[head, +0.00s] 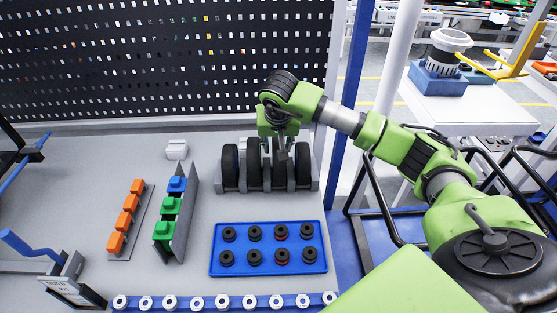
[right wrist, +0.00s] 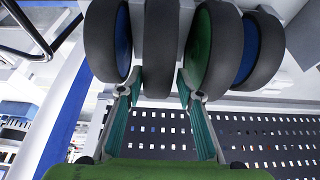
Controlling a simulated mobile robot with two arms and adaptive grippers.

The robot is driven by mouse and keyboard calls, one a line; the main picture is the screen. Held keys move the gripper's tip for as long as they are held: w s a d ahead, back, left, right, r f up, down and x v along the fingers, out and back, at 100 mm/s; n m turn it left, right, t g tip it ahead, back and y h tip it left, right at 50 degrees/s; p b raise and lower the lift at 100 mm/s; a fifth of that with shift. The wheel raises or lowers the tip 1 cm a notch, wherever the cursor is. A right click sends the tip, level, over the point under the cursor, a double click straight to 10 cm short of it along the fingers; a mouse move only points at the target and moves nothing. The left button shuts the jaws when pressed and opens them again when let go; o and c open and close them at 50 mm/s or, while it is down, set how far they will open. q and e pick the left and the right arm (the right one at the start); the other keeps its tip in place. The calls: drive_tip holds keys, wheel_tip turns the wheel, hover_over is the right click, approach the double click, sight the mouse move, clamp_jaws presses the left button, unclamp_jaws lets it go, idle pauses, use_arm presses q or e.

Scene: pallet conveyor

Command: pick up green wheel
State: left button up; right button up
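Several black-tyred wheels (head: 230,166) stand upright side by side in a grey rack (head: 312,172) in the head view; their hub faces do not show there. In the right wrist view, the green wheel (right wrist: 200,48) shows a green hub face. A wheel with its hub hidden (right wrist: 161,50) stands left of it, and blue-hubbed wheels stand at the far left (right wrist: 107,45) and right (right wrist: 249,55). My right gripper (right wrist: 155,85) is open, its fingertips on either side of the hidden-hub wheel. The right fingertip is by the green wheel's edge. My left gripper is out of view.
A blue tray (head: 268,271) of black parts lies in front of the rack. A grey holder with green and blue blocks (head: 164,231) and orange blocks (head: 126,216) are to its left. A black perforated panel (head: 150,60) stands behind. A roller strip (head: 225,301) runs along the front.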

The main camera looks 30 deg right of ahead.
drive_tip(key=shift+w+d+f, duration=0.15)
drive_tip(key=shift+f, duration=0.15)
drive_tip(key=p+x, duration=0.1)
drive_tip(key=x, duration=0.2)
drive_tip(key=shift+w+d+f+p, duration=0.2)
drive_tip(key=shift+d+f+p, duration=0.05)
drive_tip(key=shift+p, duration=0.1)
drive_tip(key=shift+w+f, duration=0.2)
drive_tip(key=shift+f, duration=0.15)
drive_tip(key=shift+c, duration=0.3)
clamp_jaws()
drive_tip(key=shift+d+r, duration=0.1)
drive_tip(key=shift+r, duration=0.1)
